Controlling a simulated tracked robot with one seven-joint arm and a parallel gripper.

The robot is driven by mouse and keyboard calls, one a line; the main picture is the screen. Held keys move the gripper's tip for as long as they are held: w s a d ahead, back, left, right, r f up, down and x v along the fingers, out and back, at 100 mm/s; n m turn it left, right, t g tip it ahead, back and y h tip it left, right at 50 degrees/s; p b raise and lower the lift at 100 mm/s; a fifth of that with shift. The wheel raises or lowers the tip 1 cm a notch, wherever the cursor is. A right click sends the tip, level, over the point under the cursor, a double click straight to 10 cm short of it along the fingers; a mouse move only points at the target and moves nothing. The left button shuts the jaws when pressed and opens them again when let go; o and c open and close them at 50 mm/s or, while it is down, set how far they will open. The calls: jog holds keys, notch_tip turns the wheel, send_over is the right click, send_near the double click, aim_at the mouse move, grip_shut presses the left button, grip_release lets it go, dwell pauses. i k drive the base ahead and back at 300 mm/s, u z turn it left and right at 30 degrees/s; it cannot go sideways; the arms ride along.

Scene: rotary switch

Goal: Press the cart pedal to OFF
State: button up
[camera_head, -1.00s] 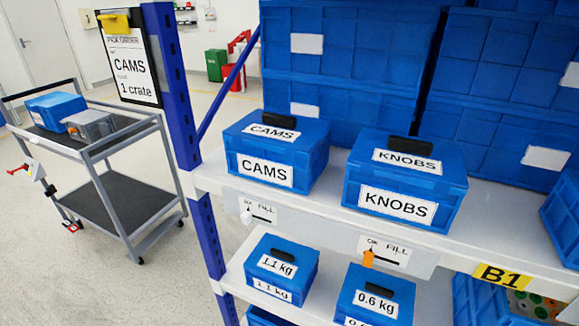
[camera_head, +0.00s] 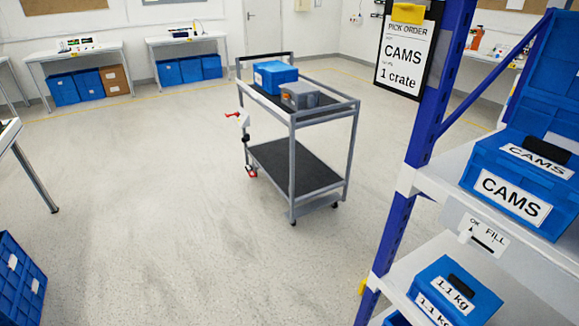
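The grey cart (camera_head: 297,135) stands on the open floor near the middle of the view, with two dark decks. Its red pedal (camera_head: 251,172) is low at the cart's left side, near the lower deck. It is too small here to tell its position. Above it, a white bracket with a red handle (camera_head: 236,116) is fixed to the same side of the cart. A blue crate (camera_head: 275,76) and a grey box (camera_head: 299,95) sit on the top deck. My gripper is not in view.
A blue-posted shelf (camera_head: 427,105) with a CAMS crate (camera_head: 512,195) and a 1.1 kg box (camera_head: 453,292) fills the right. Blue crates (camera_head: 18,275) stand at the lower left. Workbenches (camera_head: 85,58) line the back wall. The floor (camera_head: 150,200) left of the cart is clear.

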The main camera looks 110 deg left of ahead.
aim_at(251, 171)
jog(key=z, duration=0.3)
jog(key=i, duration=0.2)
jog(key=u, duration=3)
jog(key=i, duration=0.25)
jog(key=u, duration=1.15)
jog(key=k, duration=0.9)
jog(key=u, duration=0.2)
jog(key=i, duration=0.7)
jog(key=z, duration=0.05)
